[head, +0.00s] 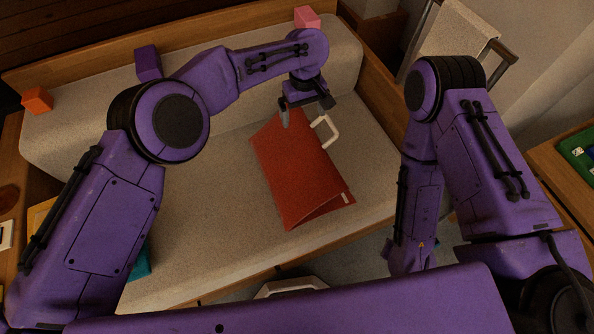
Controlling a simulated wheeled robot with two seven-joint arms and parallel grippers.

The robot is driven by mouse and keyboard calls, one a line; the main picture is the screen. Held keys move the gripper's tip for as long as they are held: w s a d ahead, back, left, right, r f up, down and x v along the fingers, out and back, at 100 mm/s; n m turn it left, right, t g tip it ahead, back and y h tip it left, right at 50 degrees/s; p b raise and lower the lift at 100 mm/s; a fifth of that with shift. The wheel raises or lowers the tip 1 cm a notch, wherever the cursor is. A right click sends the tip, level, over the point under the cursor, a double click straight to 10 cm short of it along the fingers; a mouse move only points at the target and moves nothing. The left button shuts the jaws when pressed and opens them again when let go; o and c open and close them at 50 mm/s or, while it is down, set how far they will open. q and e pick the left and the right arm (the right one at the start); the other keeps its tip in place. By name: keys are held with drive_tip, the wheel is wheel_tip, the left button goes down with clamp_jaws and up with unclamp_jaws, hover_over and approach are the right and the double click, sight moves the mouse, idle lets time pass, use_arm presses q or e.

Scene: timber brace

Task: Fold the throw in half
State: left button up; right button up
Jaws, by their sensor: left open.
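The red throw (298,172) lies on the seat of a beige sofa (215,225), a little right of the picture's middle. It looks like a slanted four-sided shape, with a second layer or turned edge along its lower right side and a small pale tag (347,198) at that corner. My left gripper (306,112) is open over the throw's far end, with its fingers apart; I cannot tell whether they touch the cloth. My right arm reaches down at the right, and its gripper does not show.
A white handle-shaped thing (325,132) stands against the throw's right edge. An orange block (37,100), a purple block (148,62) and a pink block (307,17) sit along the sofa's back. A chair (450,40) stands at the upper right.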

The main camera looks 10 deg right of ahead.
idle(0.4)
drive_tip(key=shift+r+p, duration=1.25)
idle(0.4)
wheel_tip(320, 180, up, 6)
drive_tip(key=p, duration=0.6)
idle(0.5)
idle(1.5)
